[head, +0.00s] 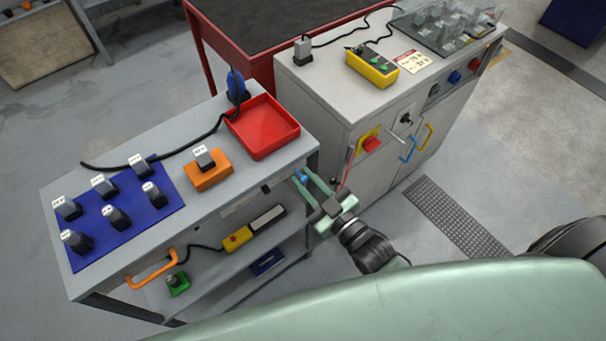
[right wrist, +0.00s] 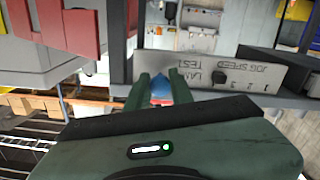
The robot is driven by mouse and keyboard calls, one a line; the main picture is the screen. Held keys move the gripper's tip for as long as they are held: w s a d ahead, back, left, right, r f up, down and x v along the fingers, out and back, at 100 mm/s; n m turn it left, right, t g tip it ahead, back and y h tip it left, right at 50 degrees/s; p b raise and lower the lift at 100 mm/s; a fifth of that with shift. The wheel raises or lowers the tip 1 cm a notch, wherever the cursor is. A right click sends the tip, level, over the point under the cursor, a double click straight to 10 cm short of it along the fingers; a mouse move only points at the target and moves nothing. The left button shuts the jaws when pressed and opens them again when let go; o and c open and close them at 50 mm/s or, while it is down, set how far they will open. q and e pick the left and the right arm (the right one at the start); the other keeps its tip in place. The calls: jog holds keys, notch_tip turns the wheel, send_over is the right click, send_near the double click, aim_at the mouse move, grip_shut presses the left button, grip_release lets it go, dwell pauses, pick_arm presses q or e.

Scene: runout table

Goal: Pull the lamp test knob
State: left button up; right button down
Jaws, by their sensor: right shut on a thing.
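The lamp test knob (head: 301,175) is a small blue knob at the right end of the grey table's front face. In the right wrist view the blue knob (right wrist: 160,84) shows between my fingers, with a red part beneath it. The grey label plate (right wrist: 200,70) beside it reads "LAMP TEST" and "JOG SPEED", upside down. My right gripper (head: 304,181) reaches up from the lower right and is shut on the blue knob; its green fingers (right wrist: 160,90) stand on either side of it. My fingers partly hide the knob. My left gripper is not in view.
A black jog speed knob (right wrist: 218,77) sits close beside on the same plate. A grey cabinet (head: 330,95) with a red button (head: 372,144) stands right of the table. A red tray (head: 262,127) and an orange block (head: 208,176) lie on top.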

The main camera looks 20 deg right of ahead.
jog(key=c, duration=1.5)
grip_release()
jog(key=b+v, duration=0.1)
jog(key=v, duration=0.7)
jog(key=shift+w, duration=0.1)
